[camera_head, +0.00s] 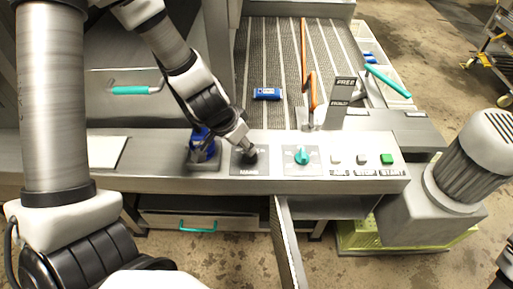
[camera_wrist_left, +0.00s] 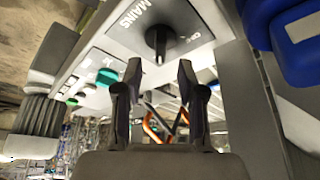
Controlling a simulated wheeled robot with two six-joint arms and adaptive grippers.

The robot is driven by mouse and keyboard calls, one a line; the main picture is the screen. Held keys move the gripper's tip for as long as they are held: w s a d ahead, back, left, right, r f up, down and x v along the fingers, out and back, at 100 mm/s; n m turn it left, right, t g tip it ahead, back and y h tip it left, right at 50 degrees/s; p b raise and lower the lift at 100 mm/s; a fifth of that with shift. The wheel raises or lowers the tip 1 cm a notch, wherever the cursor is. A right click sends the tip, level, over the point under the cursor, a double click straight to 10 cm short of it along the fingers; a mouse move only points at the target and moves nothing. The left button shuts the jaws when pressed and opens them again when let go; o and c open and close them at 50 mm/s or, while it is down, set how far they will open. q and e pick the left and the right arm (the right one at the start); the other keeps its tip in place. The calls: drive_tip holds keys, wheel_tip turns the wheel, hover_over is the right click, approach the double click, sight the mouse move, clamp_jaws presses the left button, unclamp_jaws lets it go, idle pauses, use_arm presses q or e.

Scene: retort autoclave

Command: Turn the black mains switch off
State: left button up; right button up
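The black mains switch (camera_head: 250,158) sits on a grey plate marked MAINS on the front panel. In the left wrist view its knob (camera_wrist_left: 158,40) stands just beyond the fingertips, roughly centred between them, with a small OFF mark beside it. My left gripper (camera_head: 240,140) is over the switch in the head view and partly covers it. In the left wrist view the left gripper (camera_wrist_left: 160,72) is open, with an empty gap between its fingers. I cannot tell whether the fingers touch the knob.
A blue object (camera_head: 203,146) stands close left of the mains plate. Right of it are a teal rotary knob (camera_head: 302,156), two pale buttons and a green button (camera_head: 386,159). A blue box (camera_head: 266,94) lies on the slatted conveyor behind. A grey motor (camera_head: 472,160) stands at right.

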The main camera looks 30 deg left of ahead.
use_arm(q)
drive_tip(key=b+x, duration=0.2)
drive_tip(key=x, duration=0.3)
drive_tip(key=shift+w+b, duration=0.1)
drive_tip(key=shift+b, duration=0.2)
drive_tip(key=shift+r, duration=0.2)
clamp_jaws()
use_arm(e)
wheel_tip(320, 180, down, 4)
